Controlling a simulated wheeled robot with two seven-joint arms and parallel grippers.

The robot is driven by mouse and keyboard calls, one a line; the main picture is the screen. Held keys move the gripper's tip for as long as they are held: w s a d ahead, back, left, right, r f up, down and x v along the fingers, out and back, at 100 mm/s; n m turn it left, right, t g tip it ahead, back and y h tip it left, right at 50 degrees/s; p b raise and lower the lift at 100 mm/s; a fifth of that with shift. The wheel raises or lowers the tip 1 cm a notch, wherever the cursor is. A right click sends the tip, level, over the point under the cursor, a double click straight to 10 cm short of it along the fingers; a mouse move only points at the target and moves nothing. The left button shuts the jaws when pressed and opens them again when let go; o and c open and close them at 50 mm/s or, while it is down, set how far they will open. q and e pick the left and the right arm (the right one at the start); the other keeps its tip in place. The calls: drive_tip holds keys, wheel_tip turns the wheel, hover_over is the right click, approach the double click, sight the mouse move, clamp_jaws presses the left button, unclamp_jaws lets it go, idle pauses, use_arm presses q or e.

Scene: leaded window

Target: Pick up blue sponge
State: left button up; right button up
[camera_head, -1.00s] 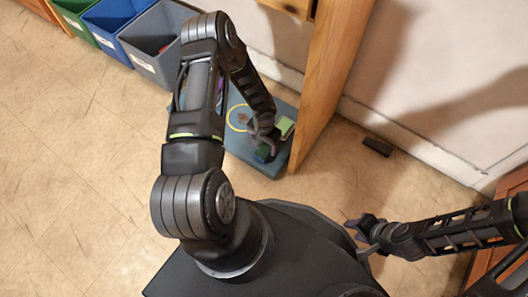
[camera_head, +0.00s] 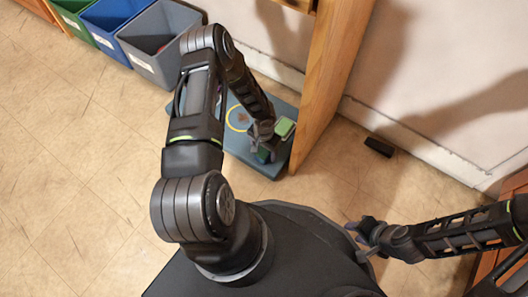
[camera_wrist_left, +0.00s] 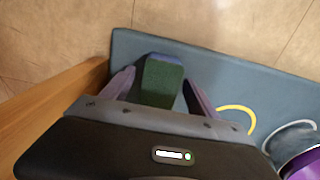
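The blue sponge (camera_wrist_left: 162,80) shows in the left wrist view as a small block with a dark green face and a blue edge, on the blue-grey mat (camera_wrist_left: 225,68). In the head view the sponge (camera_head: 264,156) is a dark block near the mat's front corner, partly hidden by the gripper. My left gripper (camera_wrist_left: 160,95) is open, one purple finger on each side of the sponge, with a visible gap to both; it also shows in the head view (camera_head: 262,143). My right gripper (camera_head: 359,237) is open and empty, low at the right.
A light green block (camera_head: 285,127) lies on the mat beside my left gripper. A yellow ring (camera_head: 238,118) marks the mat. A wooden panel (camera_head: 330,75) stands close to the right. Grey (camera_head: 160,42), blue and green bins line the back left. A black object (camera_head: 379,147) lies by the wall.

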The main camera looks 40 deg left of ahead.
sight(264, 150)
use_arm(q)
drive_tip(key=c, duration=1.3)
wheel_tip(264, 150, up, 10)
drive_tip(key=p, duration=0.4)
